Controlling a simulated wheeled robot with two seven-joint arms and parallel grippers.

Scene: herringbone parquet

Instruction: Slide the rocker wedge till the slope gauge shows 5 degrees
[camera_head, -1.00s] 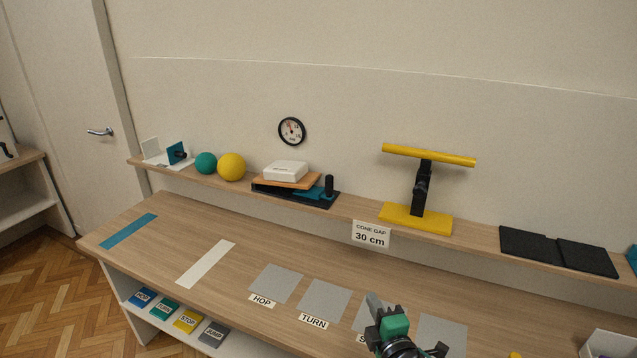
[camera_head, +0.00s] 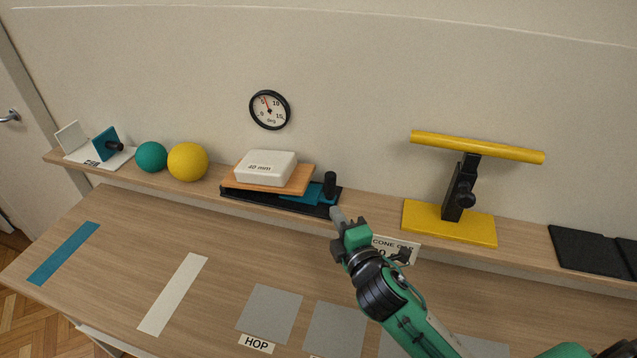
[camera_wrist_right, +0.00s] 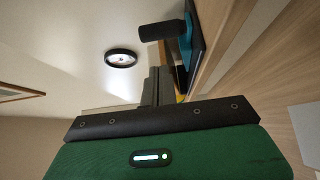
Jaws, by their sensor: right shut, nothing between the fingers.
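The rocker on the shelf has a black base (camera_head: 232,194), a tilted orange plate (camera_head: 305,179) and a white block (camera_head: 265,168) marked "20 mm" or similar on top. The blue wedge (camera_head: 314,192) sits under the plate's right side, with an upright black knob (camera_head: 330,185). The knob also shows in the wrist view (camera_wrist_right: 162,30). The slope gauge (camera_head: 270,109) hangs on the wall; its red needle points up and left, near the 5. My right gripper (camera_head: 337,213) is shut and empty, just in front of the base's right end, below the knob. My left gripper is out of view.
A yellow stand (camera_head: 425,222) with a crossbar is right of the rocker. A yellow ball (camera_head: 188,162) and a green ball (camera_head: 151,157) are to its left. A card (camera_head: 405,247) on the shelf front is partly hidden by my right gripper.

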